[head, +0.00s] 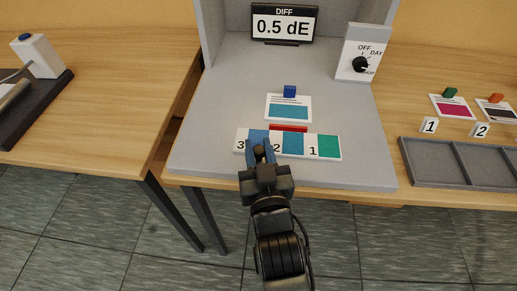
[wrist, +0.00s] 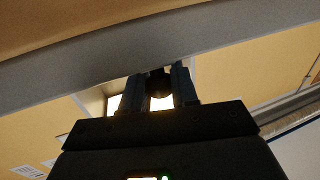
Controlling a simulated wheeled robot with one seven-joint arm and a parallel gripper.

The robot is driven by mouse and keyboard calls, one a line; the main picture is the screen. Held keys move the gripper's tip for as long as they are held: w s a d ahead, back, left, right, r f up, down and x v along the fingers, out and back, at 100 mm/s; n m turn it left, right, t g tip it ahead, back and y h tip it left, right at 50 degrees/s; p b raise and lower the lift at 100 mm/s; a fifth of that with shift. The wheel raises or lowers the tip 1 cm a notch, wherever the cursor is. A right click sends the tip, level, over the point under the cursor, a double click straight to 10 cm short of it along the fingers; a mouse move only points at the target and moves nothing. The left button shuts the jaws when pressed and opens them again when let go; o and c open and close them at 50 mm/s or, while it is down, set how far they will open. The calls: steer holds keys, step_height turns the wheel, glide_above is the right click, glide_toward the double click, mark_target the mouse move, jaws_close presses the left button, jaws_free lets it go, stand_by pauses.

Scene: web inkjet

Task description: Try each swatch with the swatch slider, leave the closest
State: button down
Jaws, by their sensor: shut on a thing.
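The swatch slider (head: 243,150) is a white strip on the grey booth floor with a blue swatch 3 (head: 257,135), a teal-blue swatch 2 (head: 293,145) and a green swatch 1 (head: 328,147). Swatch 2 lies just below a red bar (head: 288,128) and the card with a teal-blue patch (head: 289,112). The display (head: 284,23) reads DIFF 0.5 dE. My gripper (head: 260,152) is at the slider near swatch 3, shut on a part mostly hidden by the fingers. In the wrist view a dark round piece shows between the fingers (wrist: 160,85).
A light switch box (head: 361,55) with OFF, DAY and SHOP stands at the booth's right. A grey tray (head: 455,164) with empty compartments, tags 1 (head: 429,125) and 2 (head: 480,130), and magenta (head: 454,108) and dark (head: 499,112) cards are at right. Another table is at left.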

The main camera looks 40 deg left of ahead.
steer(key=c, duration=0.9)
jaws_free()
steer(key=shift+s+f, duration=0.1)
steer(key=shift+f, duration=0.4)
steer(key=shift+o, duration=0.2)
steer(key=shift+r, duration=0.15)
steer(key=shift+d+r, duration=0.1)
steer(key=b+v, duration=0.1)
steer(key=v, duration=0.6)
steer(key=shift+s+d, duration=0.2)
steer(key=shift+s, duration=0.05)
